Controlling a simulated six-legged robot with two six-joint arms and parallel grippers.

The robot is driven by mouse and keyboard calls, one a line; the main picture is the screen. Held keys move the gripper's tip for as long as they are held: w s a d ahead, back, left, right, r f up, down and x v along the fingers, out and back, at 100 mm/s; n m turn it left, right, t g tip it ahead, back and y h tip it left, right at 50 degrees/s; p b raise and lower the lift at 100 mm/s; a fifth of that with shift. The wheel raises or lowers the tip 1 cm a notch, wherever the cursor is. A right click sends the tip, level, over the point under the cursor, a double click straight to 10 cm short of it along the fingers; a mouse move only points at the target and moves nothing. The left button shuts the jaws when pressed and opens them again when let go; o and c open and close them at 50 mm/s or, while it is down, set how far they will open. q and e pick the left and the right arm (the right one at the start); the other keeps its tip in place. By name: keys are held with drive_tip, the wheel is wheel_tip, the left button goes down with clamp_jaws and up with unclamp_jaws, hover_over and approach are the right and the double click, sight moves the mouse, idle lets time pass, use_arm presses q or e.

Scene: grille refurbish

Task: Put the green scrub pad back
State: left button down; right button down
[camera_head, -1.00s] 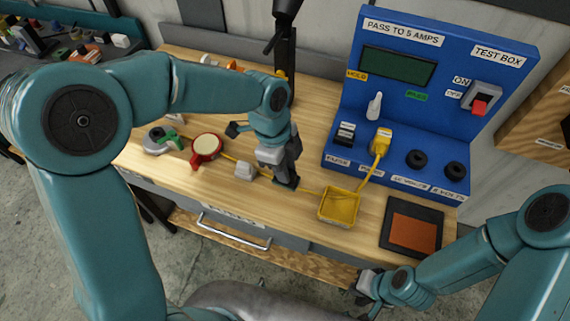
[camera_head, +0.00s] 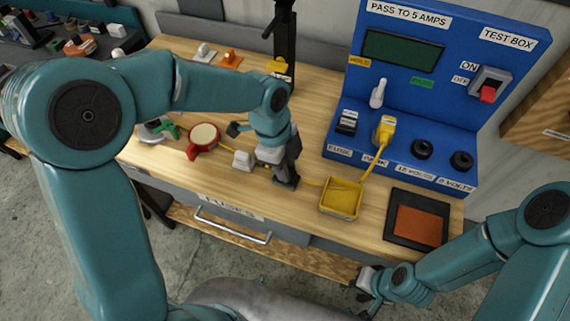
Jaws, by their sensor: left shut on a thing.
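My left gripper (camera_head: 286,175) points down just above or at the wooden bench, left of the yellow tray. It is shut on a small dark green piece (camera_head: 285,184), which looks like the green scrub pad. The fingers hide most of it, and I cannot tell whether it touches the bench. My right gripper (camera_head: 367,288) is low at the bench's front edge, below the tray, and its jaws are not clear.
The yellow tray (camera_head: 341,197) and a black mat with an orange pad (camera_head: 418,225) lie to the right. A blue test box (camera_head: 400,100) stands behind them. A red-rimmed round item (camera_head: 204,137), a green-handled item (camera_head: 168,130) and a white block (camera_head: 243,160) lie to the left.

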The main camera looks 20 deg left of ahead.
use_arm(q)
drive_tip(key=shift+f, duration=0.3)
drive_tip(key=c, duration=0.9)
unclamp_jaws()
drive_tip(key=shift+r, duration=0.1)
drive_tip(key=a+r, duration=0.3)
drive_tip(key=r, duration=1.3)
drive_tip(key=shift+w, duration=0.15)
drive_tip(key=shift+a+f, duration=0.1)
